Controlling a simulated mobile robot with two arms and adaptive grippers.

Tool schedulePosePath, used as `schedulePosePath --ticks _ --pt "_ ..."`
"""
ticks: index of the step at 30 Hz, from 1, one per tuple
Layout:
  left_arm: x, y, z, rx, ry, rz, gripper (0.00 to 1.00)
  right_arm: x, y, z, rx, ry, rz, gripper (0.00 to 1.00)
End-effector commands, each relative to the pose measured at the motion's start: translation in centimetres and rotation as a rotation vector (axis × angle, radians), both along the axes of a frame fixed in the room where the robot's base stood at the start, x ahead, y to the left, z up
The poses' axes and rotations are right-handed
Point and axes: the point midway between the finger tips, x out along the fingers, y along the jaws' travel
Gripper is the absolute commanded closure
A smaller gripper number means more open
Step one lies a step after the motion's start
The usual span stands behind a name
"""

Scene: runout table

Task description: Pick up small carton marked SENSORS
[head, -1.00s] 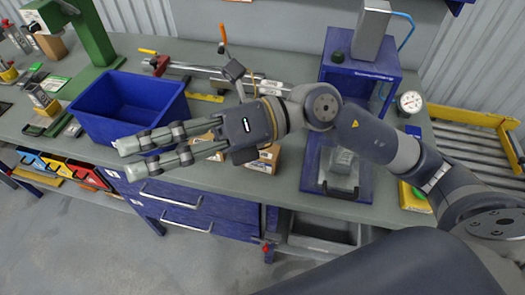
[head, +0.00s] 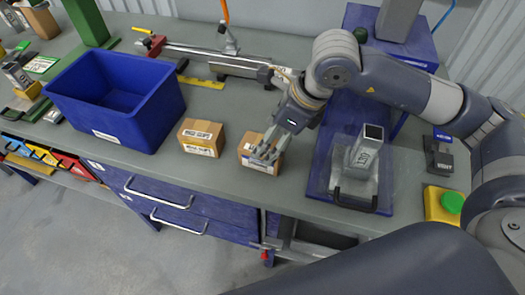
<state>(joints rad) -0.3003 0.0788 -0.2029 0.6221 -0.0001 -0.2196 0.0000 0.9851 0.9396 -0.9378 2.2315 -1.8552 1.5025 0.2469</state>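Two small brown cartons stand on the grey bench, the left carton (head: 201,138) and the right carton (head: 249,158). Both have white labels with dark print that is too small to read, so I cannot tell which is marked SENSORS. My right gripper (head: 267,152) is at the right carton, its fingers pointing down and covering the carton's right part. I cannot tell whether the fingers touch it or how far apart they are. The left carton stands clear of the gripper. My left gripper is out of view.
An empty blue bin (head: 118,105) stands left of the cartons. A blue press stand (head: 350,165) with a grey block is close on the right. A measuring rail (head: 210,60) lies behind. The bench's front edge is just in front of the cartons.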

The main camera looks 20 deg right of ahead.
Motion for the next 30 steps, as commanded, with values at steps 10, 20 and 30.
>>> schedulePosePath --ticks 10,20,30 --pt "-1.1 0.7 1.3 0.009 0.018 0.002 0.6 0.9 0.9 -3.1 0.0 0.005 0.001 0.27" --pt "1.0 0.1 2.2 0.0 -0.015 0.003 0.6 1.9 1.7 -6.3 0.001 0.0 0.0 0.27" --pt "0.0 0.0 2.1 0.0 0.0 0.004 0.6 1.9 1.7 -6.3 0.002 -0.001 0.001 0.63"
